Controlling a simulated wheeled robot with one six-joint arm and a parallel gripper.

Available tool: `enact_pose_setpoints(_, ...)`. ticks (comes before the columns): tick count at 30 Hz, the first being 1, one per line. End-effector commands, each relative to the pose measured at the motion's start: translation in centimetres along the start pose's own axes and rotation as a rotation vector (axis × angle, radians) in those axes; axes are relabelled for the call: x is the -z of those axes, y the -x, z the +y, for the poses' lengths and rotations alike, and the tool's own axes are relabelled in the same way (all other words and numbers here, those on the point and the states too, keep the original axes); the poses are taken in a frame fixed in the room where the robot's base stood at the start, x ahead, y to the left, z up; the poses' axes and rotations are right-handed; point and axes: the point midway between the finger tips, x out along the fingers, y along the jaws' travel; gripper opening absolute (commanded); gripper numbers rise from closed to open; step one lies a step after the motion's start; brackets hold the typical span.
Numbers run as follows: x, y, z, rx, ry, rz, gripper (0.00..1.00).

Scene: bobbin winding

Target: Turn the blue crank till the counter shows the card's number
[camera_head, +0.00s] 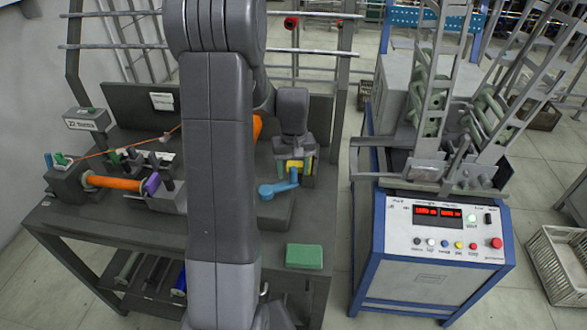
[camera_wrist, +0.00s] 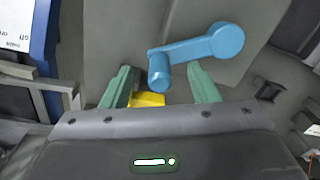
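The blue crank (camera_head: 279,188) is on a dark grey block at the right part of the bench; it also shows in the wrist view (camera_wrist: 200,47). Its round end points left and its small handle end lies by my gripper. My gripper (camera_head: 297,166) is open in the wrist view (camera_wrist: 163,90), with its green fingers on either side of the handle end and a gap at each. A yellow piece shows between the fingers. A small box with a marked face (camera_head: 86,121) stands at the left; its text is unclear. A white card (camera_head: 162,101) is too small to read.
An orange bobbin (camera_head: 115,183) with a purple end sits at the left, with orange thread running up from it. A green block (camera_head: 304,256) lies near the bench's front edge. A blue-framed machine with red displays (camera_head: 438,212) stands right, across a floor gap.

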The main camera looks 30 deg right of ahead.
Motion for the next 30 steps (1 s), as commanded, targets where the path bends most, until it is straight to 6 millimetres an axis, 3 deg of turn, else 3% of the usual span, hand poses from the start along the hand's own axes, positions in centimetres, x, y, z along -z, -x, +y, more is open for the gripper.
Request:
enact_pose_setpoints(8, 0.0, 0.5, 0.0, 0.0, 0.002, 0.001, 0.55)
enact_pose_setpoints(30, 0.1, 7.8, -0.1, -0.001, 0.002, 0.001, 0.55)
